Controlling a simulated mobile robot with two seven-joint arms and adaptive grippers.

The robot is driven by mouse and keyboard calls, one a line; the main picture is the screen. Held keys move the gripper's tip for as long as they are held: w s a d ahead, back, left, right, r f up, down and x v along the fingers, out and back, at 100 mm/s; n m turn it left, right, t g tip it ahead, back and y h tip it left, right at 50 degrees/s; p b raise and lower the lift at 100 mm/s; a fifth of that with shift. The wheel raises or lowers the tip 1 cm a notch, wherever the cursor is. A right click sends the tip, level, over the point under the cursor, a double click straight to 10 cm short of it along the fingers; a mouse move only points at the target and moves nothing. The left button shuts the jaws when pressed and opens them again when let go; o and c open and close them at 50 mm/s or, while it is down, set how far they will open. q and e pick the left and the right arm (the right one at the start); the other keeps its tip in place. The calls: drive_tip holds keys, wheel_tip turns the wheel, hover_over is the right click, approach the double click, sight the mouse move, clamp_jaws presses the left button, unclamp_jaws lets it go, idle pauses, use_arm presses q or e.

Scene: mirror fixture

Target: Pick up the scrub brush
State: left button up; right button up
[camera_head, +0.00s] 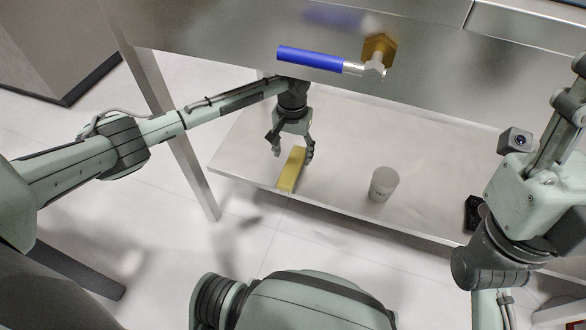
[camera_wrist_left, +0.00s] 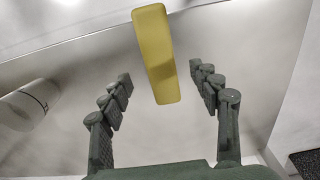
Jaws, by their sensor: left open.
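The scrub brush appears as a long yellow block (camera_head: 291,170) on the metal lower shelf, near its front edge; I cannot make out bristles. My left gripper (camera_head: 293,150) is open and points down at the brush's far end, its fingers spread to either side. In the left wrist view the yellow block (camera_wrist_left: 156,55) shows between and beyond the open fingers (camera_wrist_left: 160,75), with clear space on both sides and no contact visible. My right arm is at the right of the head view; its finger state is unclear.
A blue-handled valve (camera_head: 312,59) juts out above. A table leg (camera_head: 180,140) stands at left. Shelf between brush and container is clear.

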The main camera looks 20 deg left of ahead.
sight(292, 165)
use_arm(q)
wheel_tip(292, 165, down, 4)
drive_tip(key=shift+f+b, duration=0.25)
drive_tip(key=shift+b, duration=0.55)
drive_tip(key=shift+c, duration=0.5)
drive_tip(key=c, duration=1.2)
